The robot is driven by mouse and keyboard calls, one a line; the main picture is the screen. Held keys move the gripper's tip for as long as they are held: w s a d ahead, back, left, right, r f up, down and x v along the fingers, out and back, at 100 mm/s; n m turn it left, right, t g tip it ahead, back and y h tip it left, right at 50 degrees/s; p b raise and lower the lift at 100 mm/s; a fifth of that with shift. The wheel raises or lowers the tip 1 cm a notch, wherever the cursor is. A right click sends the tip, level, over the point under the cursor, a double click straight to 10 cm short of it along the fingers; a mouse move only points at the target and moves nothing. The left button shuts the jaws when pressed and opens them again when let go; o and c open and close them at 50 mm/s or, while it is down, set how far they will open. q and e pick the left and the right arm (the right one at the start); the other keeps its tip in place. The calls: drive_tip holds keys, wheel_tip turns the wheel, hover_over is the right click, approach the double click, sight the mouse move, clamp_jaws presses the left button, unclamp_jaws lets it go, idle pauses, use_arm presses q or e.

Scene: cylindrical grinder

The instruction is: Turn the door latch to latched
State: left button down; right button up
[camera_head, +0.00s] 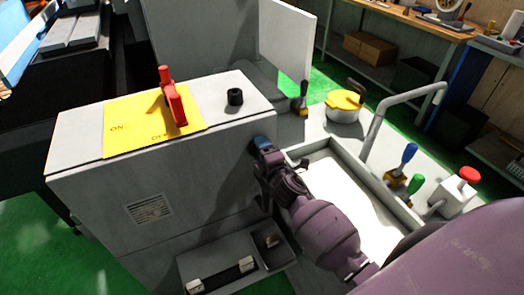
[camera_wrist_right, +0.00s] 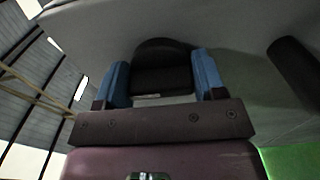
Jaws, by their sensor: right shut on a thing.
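The latch sits against a grey surface. In the head view the latch is hidden behind the gripper, and I cannot tell its turned position. My left gripper is not in view.
A red switch handle (camera_head: 174,97) stands on a yellow ON/OFF plate (camera_head: 120,138) atop the cabinet, with a black knob (camera_head: 235,97) beside it. A white tray (camera_head: 345,190), a bent grey pipe (camera_head: 375,128) and coloured levers (camera_head: 408,155) are to the right.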

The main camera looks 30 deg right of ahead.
idle(0.5)
drive_tip(key=o, duration=0.9)
drive_tip(key=shift+s, duration=0.15)
drive_tip(key=s, duration=1)
drive_tip(key=shift+s+a, duration=0.3)
drive_tip(key=shift+a, duration=0.05)
